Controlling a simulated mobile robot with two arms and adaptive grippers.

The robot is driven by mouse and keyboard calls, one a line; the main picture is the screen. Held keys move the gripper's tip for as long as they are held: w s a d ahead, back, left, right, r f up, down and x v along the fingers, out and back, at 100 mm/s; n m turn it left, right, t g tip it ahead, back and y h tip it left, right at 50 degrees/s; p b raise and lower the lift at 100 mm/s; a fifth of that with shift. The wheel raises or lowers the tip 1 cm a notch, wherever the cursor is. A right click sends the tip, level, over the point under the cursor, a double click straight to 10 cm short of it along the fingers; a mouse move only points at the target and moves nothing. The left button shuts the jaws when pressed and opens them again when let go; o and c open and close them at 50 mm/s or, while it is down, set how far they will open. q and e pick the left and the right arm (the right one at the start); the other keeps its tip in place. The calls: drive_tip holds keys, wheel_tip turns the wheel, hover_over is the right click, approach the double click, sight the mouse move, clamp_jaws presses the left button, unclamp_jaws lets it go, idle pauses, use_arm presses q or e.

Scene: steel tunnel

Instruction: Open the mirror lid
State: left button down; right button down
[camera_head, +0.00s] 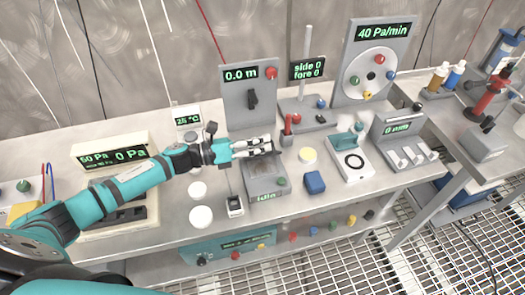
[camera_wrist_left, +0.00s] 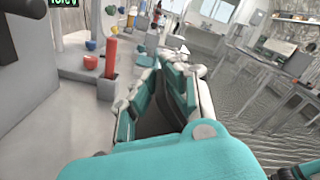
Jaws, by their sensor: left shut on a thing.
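A grey box with a green "Idle" display (camera_head: 266,186) stands near the front of the bench. A dark grey plate on top of it appears to be the mirror lid (camera_head: 262,166); its exact angle is hard to tell. My left gripper (camera_head: 268,146) reaches in from the left at the back edge of this box. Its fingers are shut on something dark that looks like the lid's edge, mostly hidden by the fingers. In the left wrist view the gripper (camera_wrist_left: 168,98) shows with a dark surface between its fingers. My right gripper is not in view.
A red cylinder (camera_head: 287,124) stands just behind and right of my gripper. A blue block (camera_head: 315,182) and a pale yellow disc (camera_head: 307,156) lie to the right. A grey panel reading "0.0 m" (camera_head: 249,97) rises behind. White discs (camera_head: 201,216) lie at front left.

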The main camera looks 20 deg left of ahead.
use_arm(q)
drive_tip(key=w+a+n+b, duration=0.3)
drive_tip(key=w+n, duration=0.3)
drive_tip(key=n, duration=0.5)
drive_tip(key=shift+a+f, duration=0.45)
drive_tip(key=shift+a, duration=0.15)
drive_tip(key=shift+w, duration=0.15)
drive_tip(key=c, duration=1.4)
unclamp_jaws()
drive_tip(key=shift+w+r, duration=0.1)
drive_tip(key=r, duration=0.9)
drive_tip(key=shift+s+d, duration=0.15)
drive_tip(key=shift+s, duration=0.1)
